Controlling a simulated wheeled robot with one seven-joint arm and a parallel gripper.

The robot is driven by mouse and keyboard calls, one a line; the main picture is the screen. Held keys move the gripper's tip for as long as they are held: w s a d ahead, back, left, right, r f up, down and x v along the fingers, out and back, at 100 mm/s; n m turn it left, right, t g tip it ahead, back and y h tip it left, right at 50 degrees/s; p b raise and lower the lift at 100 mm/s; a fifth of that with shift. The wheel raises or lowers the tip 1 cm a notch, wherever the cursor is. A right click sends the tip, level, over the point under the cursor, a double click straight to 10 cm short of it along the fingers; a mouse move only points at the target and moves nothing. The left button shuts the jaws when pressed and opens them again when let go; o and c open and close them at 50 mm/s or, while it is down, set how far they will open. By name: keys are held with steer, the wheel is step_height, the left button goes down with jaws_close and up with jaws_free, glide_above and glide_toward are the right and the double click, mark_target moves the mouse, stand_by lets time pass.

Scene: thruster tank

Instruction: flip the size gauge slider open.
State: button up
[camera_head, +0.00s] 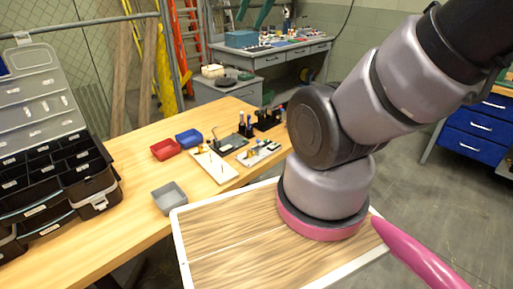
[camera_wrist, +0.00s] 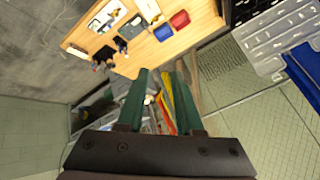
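Several small fixtures sit on the wooden workbench (camera_head: 120,215). They are a long white board (camera_head: 217,168) with small yellow parts, a dark plate (camera_head: 231,142) with an upright piece, and a smaller white board (camera_head: 262,155) with dark and yellow parts. I cannot tell which carries the size gauge slider or how the slider stands. In the wrist view, the smaller white board (camera_wrist: 107,17), dark plate (camera_wrist: 133,30) and long white board (camera_wrist: 148,9) show near the top. My gripper (camera_wrist: 160,76) has its green fingers apart with nothing held, away from the fixtures.
Red (camera_head: 165,149) and blue (camera_head: 189,137) bins and a grey bin (camera_head: 169,198) are on the bench. A black drawer organizer (camera_head: 55,165) stands left. Black holders (camera_head: 267,119) stand behind the fixtures. My arm covers the bench's right side.

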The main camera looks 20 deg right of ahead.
steer(key=shift+w+d+f, duration=0.1)
steer(key=shift+f, duration=0.1)
jaws_close()
steer(key=w+d+f+n+g+h, duration=0.3)
steer(key=w+d+f+n+h, duration=0.1)
steer(key=w+f+n, duration=0.4)
steer(key=w+d+f+n+g+h, duration=0.2)
steer(key=w+d+f+n+h, duration=0.3)
steer(key=f, duration=0.5)
steer(key=w+a+f+n+t, duration=0.1)
steer(key=w+a+f+n, duration=0.1)
steer(key=w+f+n, duration=0.2)
steer(key=w+a+f+n, duration=0.2)
steer(key=w+f+n, duration=0.2)
steer(key=f+n, duration=0.7)
step_height(320, 180, down, 8)
steer(key=shift+a+r+t, duration=0.1)
steer(key=shift+a+t, duration=0.1)
steer(key=shift+t, duration=0.2)
